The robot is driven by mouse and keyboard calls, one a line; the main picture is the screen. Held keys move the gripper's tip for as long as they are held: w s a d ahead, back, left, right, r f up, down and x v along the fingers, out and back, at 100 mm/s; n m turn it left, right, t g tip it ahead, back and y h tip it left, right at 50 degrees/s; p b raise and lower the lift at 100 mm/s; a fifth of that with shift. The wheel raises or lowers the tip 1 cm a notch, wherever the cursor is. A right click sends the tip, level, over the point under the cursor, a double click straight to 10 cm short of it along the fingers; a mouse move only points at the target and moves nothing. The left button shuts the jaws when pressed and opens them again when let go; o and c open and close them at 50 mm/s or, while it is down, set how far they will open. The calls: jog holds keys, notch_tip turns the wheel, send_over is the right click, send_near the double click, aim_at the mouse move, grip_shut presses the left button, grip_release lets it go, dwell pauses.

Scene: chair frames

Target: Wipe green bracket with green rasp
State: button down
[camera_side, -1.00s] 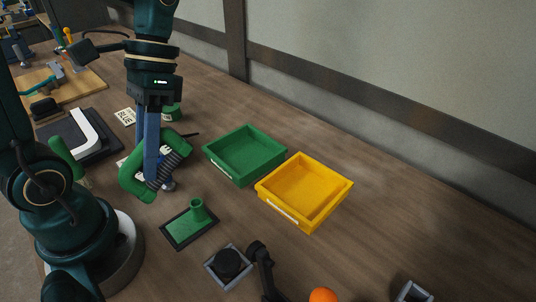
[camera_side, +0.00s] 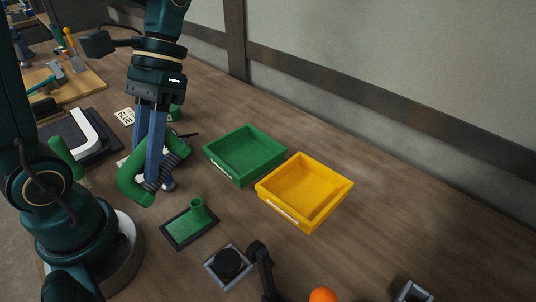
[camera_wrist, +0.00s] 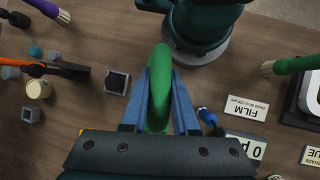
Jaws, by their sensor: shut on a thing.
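My gripper (camera_side: 150,183) is shut on a thick green loop-shaped piece with a dark ribbed stretch, which I take to be the green rasp (camera_side: 131,186). In the wrist view the green piece (camera_wrist: 160,85) stands edge-on between the two blue fingers (camera_wrist: 158,110). Its underside and any gap above the table are hard to judge. A flat green plate with a short upright post, which I take to be the green bracket (camera_side: 183,229), lies on a dark pad to the right of my gripper, apart from it.
A green tray (camera_side: 232,177) and a yellow tray (camera_side: 290,217) stand to the right. A square holder with a black round piece (camera_side: 228,264) and an orange ball (camera_side: 322,296) are in front. A white bent bar (camera_side: 90,128) lies on a dark mat at left. The right tabletop is mostly clear.

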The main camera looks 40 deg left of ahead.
jog(key=n, duration=0.1)
jog(key=n+h, duration=0.2)
jog(key=n, duration=0.1)
jog(key=shift+s+d+f, duration=0.15)
jog(key=shift+s+d, duration=0.15)
jog(key=shift+d, duration=0.05)
jog(key=shift+d+n+t+h, duration=0.1)
jog(key=shift+n+t+h, duration=0.35)
jog(key=shift+n, duration=0.75)
jog(key=n+t+h, duration=0.1)
jog(key=n+h, duration=0.1)
jog(key=n, duration=0.2)
jog(key=shift+w, duration=0.15)
jog(key=n, duration=0.1)
jog(key=n+t+h, duration=0.1)
jog(key=n+t, duration=0.1)
jog(key=shift+w+a+n+h, duration=0.25)
jog(key=shift+w+a+n, duration=0.05)
jog(key=shift+a, duration=0.05)
jog(key=shift+w+a+n+t, duration=0.2)
jog(key=shift+n+t, duration=0.15)
jog(key=shift+n, duration=0.25)
jog(key=shift+a+n+t+h, duration=0.4)
jog(key=shift+a+n+h, duration=0.15)
jog(key=shift+n+h, duration=0.25)
jog(key=shift+f, duration=2.45)
jog(key=shift+d, duration=0.1)
